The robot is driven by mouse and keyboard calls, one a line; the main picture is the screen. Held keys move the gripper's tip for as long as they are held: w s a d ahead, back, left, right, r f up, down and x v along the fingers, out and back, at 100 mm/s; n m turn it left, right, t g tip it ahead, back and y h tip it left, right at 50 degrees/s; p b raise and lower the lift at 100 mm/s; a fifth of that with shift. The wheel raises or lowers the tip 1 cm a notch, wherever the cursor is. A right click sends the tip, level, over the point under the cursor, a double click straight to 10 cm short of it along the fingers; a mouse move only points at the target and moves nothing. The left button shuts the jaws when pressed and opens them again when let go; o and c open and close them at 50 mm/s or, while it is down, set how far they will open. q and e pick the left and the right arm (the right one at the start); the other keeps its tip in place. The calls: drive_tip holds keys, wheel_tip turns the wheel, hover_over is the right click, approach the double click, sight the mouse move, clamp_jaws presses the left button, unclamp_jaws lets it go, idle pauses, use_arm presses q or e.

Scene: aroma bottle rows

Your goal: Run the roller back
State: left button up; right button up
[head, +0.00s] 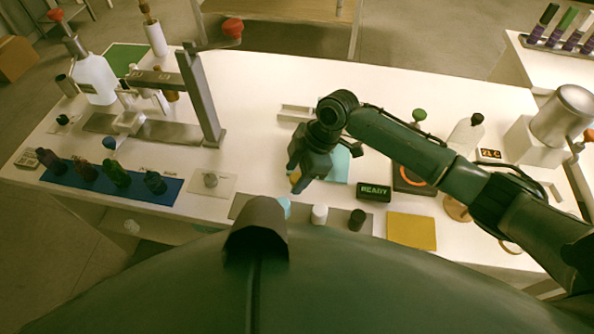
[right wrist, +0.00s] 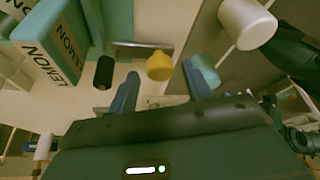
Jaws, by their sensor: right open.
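No part is clearly identifiable as the roller. A steel frame (head: 200,98) with a red knob (head: 232,28) stands on a metal base (head: 97,123) at the left of the table, with a small pale block (head: 128,122) on it. My right gripper (head: 297,186) hangs over the table's middle, well right of the frame. In the right wrist view my right gripper (right wrist: 160,88) is open. A yellow piece (right wrist: 160,66) shows between its fingers, beyond the tips, with no clear contact. My left gripper is not in view.
White (head: 319,214) and black (head: 357,219) pieces stand on a grey strip near the front edge. A READY display (head: 374,192) and yellow mat (head: 411,231) lie right of it. Dark bottles (head: 117,174) stand on a blue mat (head: 165,190). The back middle is clear.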

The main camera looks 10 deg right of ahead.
drive_tip(key=v, duration=1.3)
drive_tip(key=shift+r, duration=0.1)
